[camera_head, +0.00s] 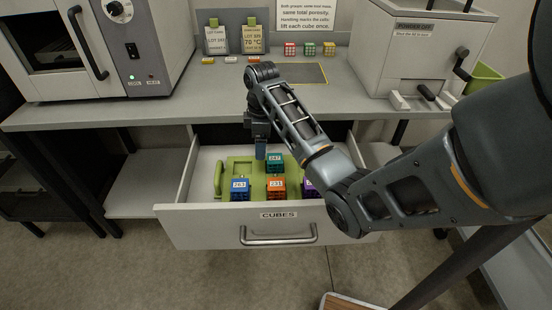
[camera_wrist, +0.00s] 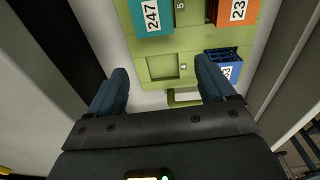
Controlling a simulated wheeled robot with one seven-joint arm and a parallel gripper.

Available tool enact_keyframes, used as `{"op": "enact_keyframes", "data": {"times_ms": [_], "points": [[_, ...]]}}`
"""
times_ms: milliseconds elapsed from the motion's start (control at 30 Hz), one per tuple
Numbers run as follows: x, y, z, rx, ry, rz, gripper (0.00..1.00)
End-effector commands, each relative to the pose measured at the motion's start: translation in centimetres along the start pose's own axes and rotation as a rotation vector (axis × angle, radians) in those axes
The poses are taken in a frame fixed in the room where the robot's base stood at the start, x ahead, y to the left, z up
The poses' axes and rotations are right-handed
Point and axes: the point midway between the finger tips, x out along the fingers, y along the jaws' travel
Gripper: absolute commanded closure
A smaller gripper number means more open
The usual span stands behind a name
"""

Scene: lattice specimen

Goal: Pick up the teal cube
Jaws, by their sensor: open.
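The teal cube (camera_head: 275,162) stands on a green tray (camera_head: 232,168) in the open drawer, in its back row. In the wrist view the teal cube (camera_wrist: 150,18) carries the label 247 and is partly cut off at the top edge. My gripper (camera_head: 261,150) hangs over the drawer, left of the teal cube. In the wrist view my gripper (camera_wrist: 160,85) is open, with nothing between its fingers, and the teal cube lies beyond the fingertips.
A blue cube (camera_head: 240,188), an orange cube (camera_head: 276,187) and a partly hidden purple cube (camera_head: 312,188) stand in the tray's front row. The drawer front (camera_head: 270,225) and walls enclose the tray. The bench (camera_head: 200,85) overhangs the drawer's back.

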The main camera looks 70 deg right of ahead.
Motion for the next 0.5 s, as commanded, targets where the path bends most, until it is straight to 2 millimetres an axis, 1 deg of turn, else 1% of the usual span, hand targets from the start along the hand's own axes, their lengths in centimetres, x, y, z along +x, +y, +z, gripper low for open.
{"op": "enact_keyframes", "data": {"times_ms": [33,100,133,233,500], "points": [[0.0,0.1,1.8,0.012,-0.025,-0.014,0.17],[0.0,0.1,3.4,0.02,-0.05,-0.029,0.17],[0.1,0.1,3.8,0.021,-0.056,-0.034,0.17],[0.8,0.1,4.5,0.024,-0.067,-0.041,0.17],[3.5,-0.2,4.5,0.023,-0.066,-0.041,0.17]]}}
